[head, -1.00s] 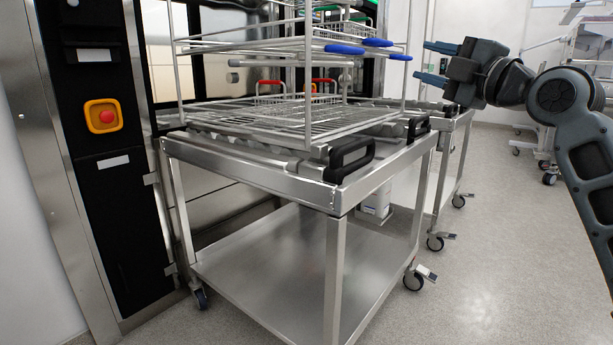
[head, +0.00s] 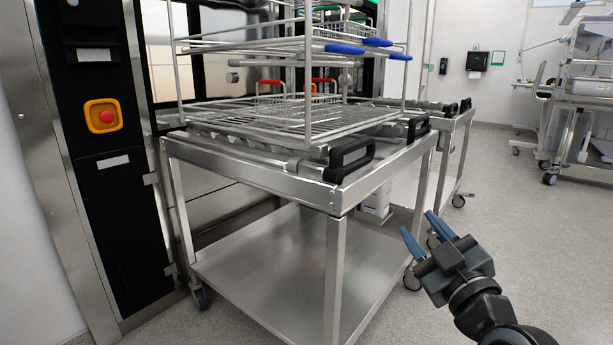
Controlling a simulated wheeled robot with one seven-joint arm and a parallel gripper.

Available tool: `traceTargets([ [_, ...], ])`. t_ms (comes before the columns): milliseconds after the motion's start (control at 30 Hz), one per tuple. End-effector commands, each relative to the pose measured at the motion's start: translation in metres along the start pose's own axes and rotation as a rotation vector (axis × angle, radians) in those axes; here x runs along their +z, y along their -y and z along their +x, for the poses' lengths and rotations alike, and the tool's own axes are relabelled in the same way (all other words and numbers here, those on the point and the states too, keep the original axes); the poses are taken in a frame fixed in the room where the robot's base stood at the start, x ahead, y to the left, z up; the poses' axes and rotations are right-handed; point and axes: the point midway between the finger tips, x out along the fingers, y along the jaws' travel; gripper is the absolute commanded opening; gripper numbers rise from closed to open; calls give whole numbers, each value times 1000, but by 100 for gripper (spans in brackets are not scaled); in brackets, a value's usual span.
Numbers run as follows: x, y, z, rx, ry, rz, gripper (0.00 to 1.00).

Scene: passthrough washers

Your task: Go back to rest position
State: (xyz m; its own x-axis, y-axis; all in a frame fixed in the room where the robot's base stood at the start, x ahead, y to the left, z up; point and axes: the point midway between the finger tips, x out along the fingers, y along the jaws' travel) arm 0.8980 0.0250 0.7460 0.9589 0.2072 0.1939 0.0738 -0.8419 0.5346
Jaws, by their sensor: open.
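My gripper (head: 420,230) is at the lower right of the head view, in front of the trolley's right side. Its two blue fingers are apart with nothing between them, and they point up and to the left. The gripper appears clear of the trolley, though its fingers overlap a caster in the picture. The forearm runs out of the bottom edge, so the rest of my arm is hidden.
A steel trolley (head: 270,256) carries a wire rack (head: 300,122) with blue and red handles, beside a washer panel with a red button (head: 107,116). A second trolley (head: 462,130) stands behind. Equipment carts (head: 585,90) stand far right. The right floor is open.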

Motion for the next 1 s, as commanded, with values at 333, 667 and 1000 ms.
traceTargets([
  [333, 51, 73, -131, 68, 165, 271, 42],
  [667, 64, 110, -265, 119, 308, 434, 42],
  [1000, 44, 114, -395, 127, 430, 524, 42],
])
